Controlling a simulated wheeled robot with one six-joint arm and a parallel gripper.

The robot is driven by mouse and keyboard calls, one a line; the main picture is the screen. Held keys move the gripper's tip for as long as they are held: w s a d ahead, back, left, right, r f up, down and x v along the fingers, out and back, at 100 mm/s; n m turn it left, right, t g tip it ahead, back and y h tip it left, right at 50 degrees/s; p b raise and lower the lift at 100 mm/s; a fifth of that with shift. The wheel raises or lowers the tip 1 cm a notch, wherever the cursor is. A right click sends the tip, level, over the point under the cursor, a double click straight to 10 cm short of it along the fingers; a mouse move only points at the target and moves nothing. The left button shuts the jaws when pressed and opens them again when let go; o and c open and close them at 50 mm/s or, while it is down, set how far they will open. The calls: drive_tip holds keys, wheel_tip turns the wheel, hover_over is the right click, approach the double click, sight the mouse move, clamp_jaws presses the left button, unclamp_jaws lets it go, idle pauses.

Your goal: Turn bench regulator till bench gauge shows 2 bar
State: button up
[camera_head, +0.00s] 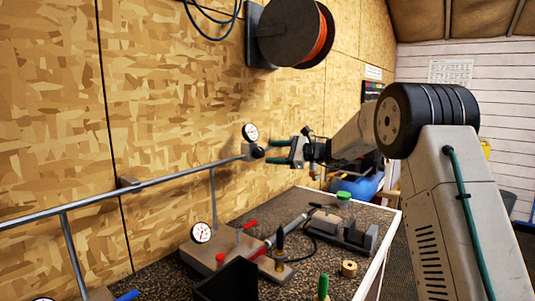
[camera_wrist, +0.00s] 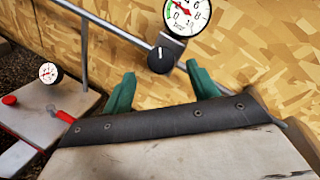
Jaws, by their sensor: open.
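The bench regulator is a black round knob (camera_head: 257,152) with a white pointer line, at the right end of a grey pipe; it also shows in the wrist view (camera_wrist: 161,59). The bench gauge (camera_head: 250,132) is a white round dial just above it. In the wrist view the gauge (camera_wrist: 187,15) is cut off by the top edge; a dark red needle appears to lie on its left side, but I cannot read the exact value. My gripper (camera_head: 270,151) is open and empty, its green fingers facing the knob. In the wrist view the knob lies between and beyond the fingertips, apparently untouched.
The grey pipe (camera_head: 150,183) runs left along the wooden wall on posts. A second small gauge (camera_head: 201,232) stands on a plate with red-handled valves below. A black bin (camera_head: 228,280) and a clamp (camera_head: 345,228) are on the bench. A hose reel (camera_head: 290,32) hangs above.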

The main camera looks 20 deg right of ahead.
drive_tip(key=v, duration=0.3)
drive_tip(key=shift+s+d, duration=0.15)
drive_tip(key=shift+s, duration=0.05)
drive_tip(key=s+a+f+n+g+h, duration=0.25)
drive_tip(key=s+f, duration=0.25)
drive_tip(key=s, duration=0.3)
drive_tip(key=s+a+f+n+g+h, duration=0.1)
drive_tip(key=s+a+f+n+g, duration=0.1)
drive_tip(key=s+f+n+g, duration=0.35)
drive_tip(key=s+n+g+h, duration=0.1)
drive_tip(key=s+n+h, duration=0.9)
drive_tip(key=s, duration=3.2)
drive_tip(key=shift+s, duration=0.25)
